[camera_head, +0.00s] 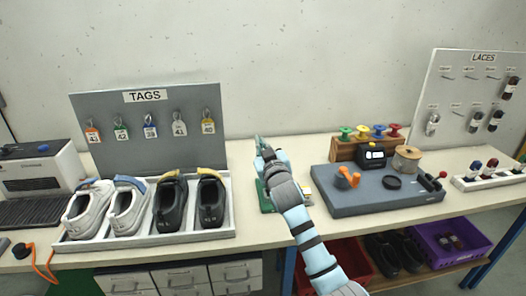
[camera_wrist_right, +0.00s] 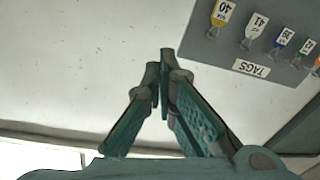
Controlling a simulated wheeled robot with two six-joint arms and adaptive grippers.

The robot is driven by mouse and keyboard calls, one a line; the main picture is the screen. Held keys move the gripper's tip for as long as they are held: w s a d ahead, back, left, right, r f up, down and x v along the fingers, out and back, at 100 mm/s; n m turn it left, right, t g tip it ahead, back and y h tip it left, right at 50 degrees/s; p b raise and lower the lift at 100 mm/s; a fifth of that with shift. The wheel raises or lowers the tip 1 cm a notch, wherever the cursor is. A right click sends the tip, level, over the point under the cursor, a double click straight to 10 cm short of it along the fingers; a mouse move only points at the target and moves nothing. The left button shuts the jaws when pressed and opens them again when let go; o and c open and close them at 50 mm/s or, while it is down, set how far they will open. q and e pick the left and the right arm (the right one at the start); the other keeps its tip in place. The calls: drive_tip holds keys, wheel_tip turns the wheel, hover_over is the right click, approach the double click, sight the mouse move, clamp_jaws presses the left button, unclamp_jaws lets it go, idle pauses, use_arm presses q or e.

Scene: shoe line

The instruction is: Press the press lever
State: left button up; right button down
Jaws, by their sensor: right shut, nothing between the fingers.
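My right gripper (camera_head: 262,143) is shut and empty, raised above the back of the table in front of the wall. Its closed fingers (camera_wrist_right: 161,75) also show in the right wrist view, against the bare wall. A green object (camera_head: 264,196) on the table is mostly hidden behind my right arm; I cannot tell whether it is the press. A short black handle with a red knob (camera_head: 442,175) stands at the right end of a blue-grey base (camera_head: 350,203), well right of the gripper. I cannot tell which part is the press lever. My left gripper is not in view.
A white tray (camera_head: 145,240) with several shoes stands left of my right arm, below the TAGS board (camera_head: 146,120). The base carries an orange tool (camera_head: 347,178) and a black ring (camera_head: 392,182). The LACES board (camera_head: 470,105) is at the right.

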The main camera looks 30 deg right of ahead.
drive_tip(key=x, duration=0.4)
drive_tip(key=f, duration=0.1)
drive_tip(key=s+f, duration=0.1)
drive_tip(key=shift+d+f, duration=0.2)
drive_tip(key=shift+f, duration=0.1)
drive_tip(key=shift+s+d+f, duration=0.15)
drive_tip(key=shift+s+f, duration=0.15)
drive_tip(key=shift+f, duration=0.2)
